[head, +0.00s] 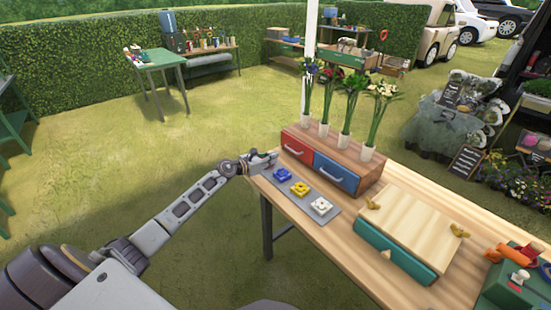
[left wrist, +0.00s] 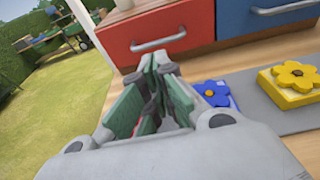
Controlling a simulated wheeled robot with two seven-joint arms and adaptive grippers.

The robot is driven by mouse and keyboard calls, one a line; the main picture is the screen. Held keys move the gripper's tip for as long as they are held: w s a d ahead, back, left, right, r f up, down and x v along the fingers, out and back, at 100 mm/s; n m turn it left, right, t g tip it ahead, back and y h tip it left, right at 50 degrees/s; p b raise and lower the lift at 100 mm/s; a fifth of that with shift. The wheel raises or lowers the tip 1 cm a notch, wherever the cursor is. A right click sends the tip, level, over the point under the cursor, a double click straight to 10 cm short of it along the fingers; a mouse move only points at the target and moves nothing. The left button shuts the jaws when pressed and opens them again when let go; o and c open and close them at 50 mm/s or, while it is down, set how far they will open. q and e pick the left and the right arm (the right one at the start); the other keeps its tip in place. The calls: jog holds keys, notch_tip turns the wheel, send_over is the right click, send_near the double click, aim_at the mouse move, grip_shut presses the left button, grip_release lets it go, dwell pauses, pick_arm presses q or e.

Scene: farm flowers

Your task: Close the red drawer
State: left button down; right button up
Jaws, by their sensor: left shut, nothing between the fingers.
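The red drawer (head: 297,149) is the left one of two in a wooden flower box on the table. In the left wrist view the red drawer front (left wrist: 118,38) with its silver handle (left wrist: 158,43) fills the top middle. Its front looks about level with the blue drawer (head: 337,173) beside it; I cannot tell a small gap. My left gripper (head: 274,157) is in front of the red drawer's left part, low near the table edge. In the wrist view its fingers (left wrist: 158,65) are together and empty, just below the handle. I cannot tell whether they touch the front. My right gripper is not in view.
A grey mat (head: 327,222) with blue (head: 282,175), yellow (head: 300,188) and white (head: 321,205) flower blocks lies in front of the drawers. Vases with flowers (head: 345,142) stand on the box. A wooden box with a green drawer (head: 395,252) stands to the right.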

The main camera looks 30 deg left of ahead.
pick_arm(q)
jog(key=shift+s+a+r, duration=0.1)
jog(key=shift+s+a, duration=0.15)
jog(key=shift+s, duration=0.4)
jog(key=shift+s+a+r, duration=0.15)
jog(key=shift+s+a, duration=0.1)
jog(key=shift+s, duration=0.35)
jog(key=shift+s+a+r, duration=0.1)
jog(key=shift+s+a, duration=0.1)
jog(key=shift+s, duration=0.35)
jog(key=shift+s+a+r, duration=0.2)
jog(key=shift+s+a, duration=0.1)
jog(key=shift+s, duration=0.6)
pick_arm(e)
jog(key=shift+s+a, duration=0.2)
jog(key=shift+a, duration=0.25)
pick_arm(q)
jog(key=shift+r, duration=0.1)
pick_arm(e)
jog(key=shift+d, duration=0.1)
